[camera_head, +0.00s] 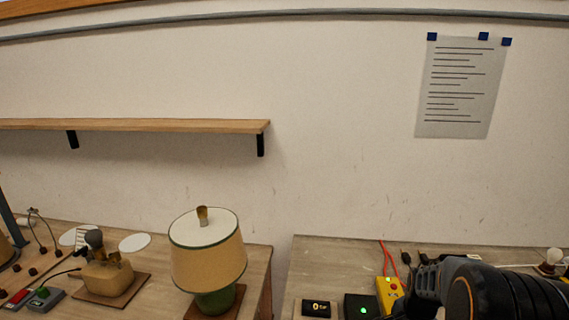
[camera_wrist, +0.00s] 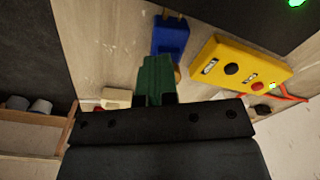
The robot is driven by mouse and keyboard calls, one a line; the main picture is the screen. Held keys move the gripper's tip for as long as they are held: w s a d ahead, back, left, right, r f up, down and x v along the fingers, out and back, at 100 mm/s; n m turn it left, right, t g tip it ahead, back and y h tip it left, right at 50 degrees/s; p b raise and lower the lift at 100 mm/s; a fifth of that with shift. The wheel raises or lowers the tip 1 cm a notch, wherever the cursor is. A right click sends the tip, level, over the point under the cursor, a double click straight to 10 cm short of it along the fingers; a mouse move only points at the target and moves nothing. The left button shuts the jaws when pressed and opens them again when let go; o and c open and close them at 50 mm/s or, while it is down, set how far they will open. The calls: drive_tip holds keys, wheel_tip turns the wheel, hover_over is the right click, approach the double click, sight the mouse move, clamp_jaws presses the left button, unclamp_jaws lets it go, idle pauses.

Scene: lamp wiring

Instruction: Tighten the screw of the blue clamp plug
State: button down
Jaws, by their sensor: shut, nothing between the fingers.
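The blue clamp plug (camera_wrist: 170,38) lies on the wooden bench top, at the upper middle of the wrist view. Its metal pins show at its far end. I cannot make out its screw. My gripper (camera_wrist: 156,96) is shut and empty at the middle of the wrist view, just below the plug in the picture. A dark green block-like shape (camera_wrist: 156,76) shows at the fingers, between them and the plug; I cannot tell whether it is part of the gripper. In the head view my dark arm covers the bench's lower right, and the blue plug does not show.
A yellow tester (camera_wrist: 238,66) with a red lead lies right of the plug; it also shows in the head view (camera_head: 389,294). A black box with a green light (camera_head: 360,308) stands beside it. A shaded lamp (camera_head: 208,258) stands on the left bench, across a gap.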

drive_tip(key=shift+s+a+f, duration=0.4)
drive_tip(key=shift+a+f, duration=0.2)
drive_tip(key=shift+f, duration=0.1)
drive_tip(key=shift+a+g, duration=0.15)
drive_tip(key=shift+g, duration=0.15)
drive_tip(key=shift+w+a+r, duration=0.15)
drive_tip(key=shift+w+a, duration=0.05)
drive_tip(key=shift+w, duration=0.2)
wheel_tip(320, 180, up, 6)
drive_tip(key=p, duration=0.4)
drive_tip(key=shift+d+p, duration=0.3)
drive_tip(key=shift+p, duration=0.1)
drive_tip(key=shift+s+r, duration=0.1)
